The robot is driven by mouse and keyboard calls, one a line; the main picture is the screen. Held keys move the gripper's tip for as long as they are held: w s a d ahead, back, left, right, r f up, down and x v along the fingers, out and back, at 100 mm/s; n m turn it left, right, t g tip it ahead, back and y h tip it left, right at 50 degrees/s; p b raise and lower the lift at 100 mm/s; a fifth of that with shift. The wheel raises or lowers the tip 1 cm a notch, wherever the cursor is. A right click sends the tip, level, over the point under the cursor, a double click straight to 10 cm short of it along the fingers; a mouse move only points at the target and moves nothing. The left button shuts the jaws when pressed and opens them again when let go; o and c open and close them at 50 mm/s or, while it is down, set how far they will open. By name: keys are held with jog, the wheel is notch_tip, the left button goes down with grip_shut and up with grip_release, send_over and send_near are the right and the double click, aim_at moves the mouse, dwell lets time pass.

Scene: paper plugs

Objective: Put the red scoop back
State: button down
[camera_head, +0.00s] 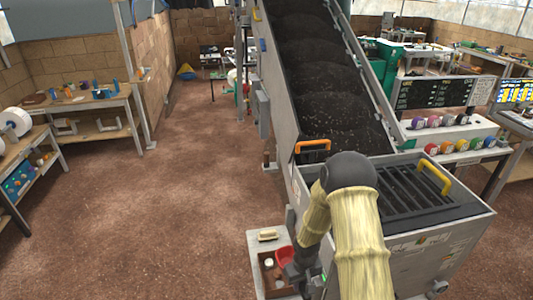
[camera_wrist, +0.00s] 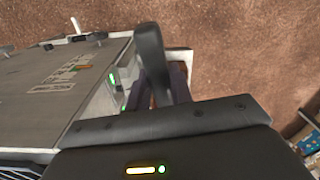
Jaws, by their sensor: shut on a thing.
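The red scoop (camera_head: 284,255) shows in the head view at the lower middle, over a small brown tray (camera_head: 262,279) on a pale stand beside the machine. My gripper (camera_head: 291,271) is at the scoop's near right side and is shut on it; my arm hides part of the grip. In the wrist view my dark fingers (camera_wrist: 160,88) are partly hidden behind my wrist housing. A dark, upright bar stands at them, and I cannot tell whether it is the scoop's handle. Whether the scoop touches the tray is unclear.
A pale block-like item (camera_head: 267,235) lies on the stand behind the tray. The hopper with a black grate (camera_head: 412,190) and yellow handle (camera_head: 434,177) stands close at the right. A soil-covered conveyor (camera_head: 318,75) rises behind. Open brown floor (camera_head: 190,200) lies left.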

jog(key=d+f+m+b, duration=0.1)
jog(key=d+f+m, duration=0.1)
jog(key=d+f+m+b, duration=0.1)
jog(key=d+f+m, duration=0.1)
jog(key=shift+w+d+f+b, duration=0.1)
jog(key=shift+w+b, duration=0.25)
dwell(0.4)
